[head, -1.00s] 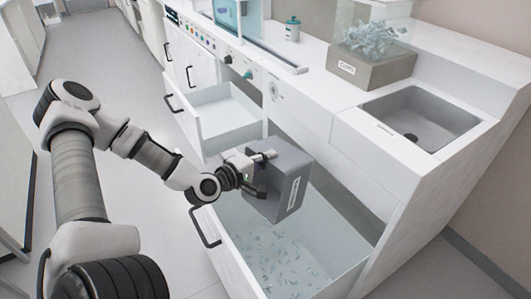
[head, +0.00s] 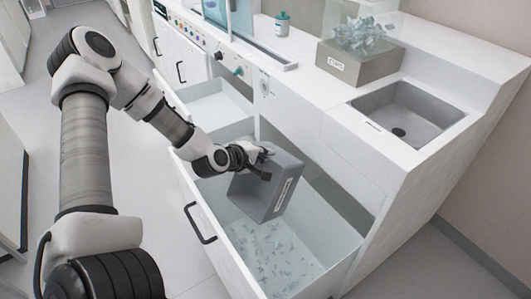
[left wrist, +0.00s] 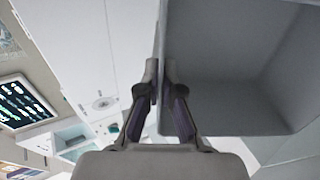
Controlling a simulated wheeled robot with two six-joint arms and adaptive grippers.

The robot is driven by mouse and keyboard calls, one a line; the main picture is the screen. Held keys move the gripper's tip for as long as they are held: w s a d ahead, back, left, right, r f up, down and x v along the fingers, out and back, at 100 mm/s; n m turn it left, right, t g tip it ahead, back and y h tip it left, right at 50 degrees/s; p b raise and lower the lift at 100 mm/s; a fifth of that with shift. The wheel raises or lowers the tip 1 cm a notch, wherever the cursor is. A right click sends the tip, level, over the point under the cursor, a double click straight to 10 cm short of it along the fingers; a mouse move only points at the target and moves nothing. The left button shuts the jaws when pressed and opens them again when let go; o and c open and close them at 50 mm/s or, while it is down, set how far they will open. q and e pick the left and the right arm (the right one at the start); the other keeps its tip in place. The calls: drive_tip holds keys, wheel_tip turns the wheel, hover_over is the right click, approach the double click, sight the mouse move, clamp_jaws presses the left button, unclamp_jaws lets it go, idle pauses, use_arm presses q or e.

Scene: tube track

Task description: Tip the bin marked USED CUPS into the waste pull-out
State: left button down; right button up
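The grey bin (head: 258,195) hangs tilted over the open waste pull-out (head: 325,235). A white label shows on its side, but its writing is too small to read. My left gripper (head: 262,164) is shut on the bin's upper wall. In the left wrist view, the two fingers (left wrist: 161,85) pinch the wall, and the bin's inside (left wrist: 225,60) looks bare where it shows. Many small pale blue pieces (head: 270,255) lie on the pull-out's floor below the bin. My right gripper is not in view.
Another drawer (head: 215,108) stands open beyond the pull-out. On the counter are a sink (head: 405,110), a box marked CUPS (head: 360,65) with pale pieces on top, and a teal-capped bottle (head: 282,25). Floor is clear to the left.

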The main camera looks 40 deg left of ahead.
use_arm(q)
drive_tip(key=shift+w+g+p, duration=0.3)
drive_tip(key=shift+g+p, duration=0.25)
drive_tip(key=shift+g, duration=0.05)
drive_tip(key=shift+w+d+f+g+p, duration=0.1)
drive_tip(key=shift+w+f+g+p, duration=0.45)
drive_tip(key=shift+g, duration=0.25)
drive_tip(key=shift+w+f+g+p, duration=0.15)
drive_tip(key=shift+f+g+p, duration=0.25)
drive_tip(key=shift+g, duration=0.2)
drive_tip(key=shift+f, duration=0.1)
drive_tip(key=shift+g+p, duration=0.3)
drive_tip(key=shift+p, duration=0.1)
drive_tip(key=f+g+p, duration=0.1)
drive_tip(key=p, duration=0.2)
drive_tip(key=w+f+g+p, duration=0.1)
drive_tip(key=g+p, duration=0.1)
drive_tip(key=p, duration=0.1)
drive_tip(key=shift+f+g+y, duration=0.3)
drive_tip(key=shift+f, duration=0.05)
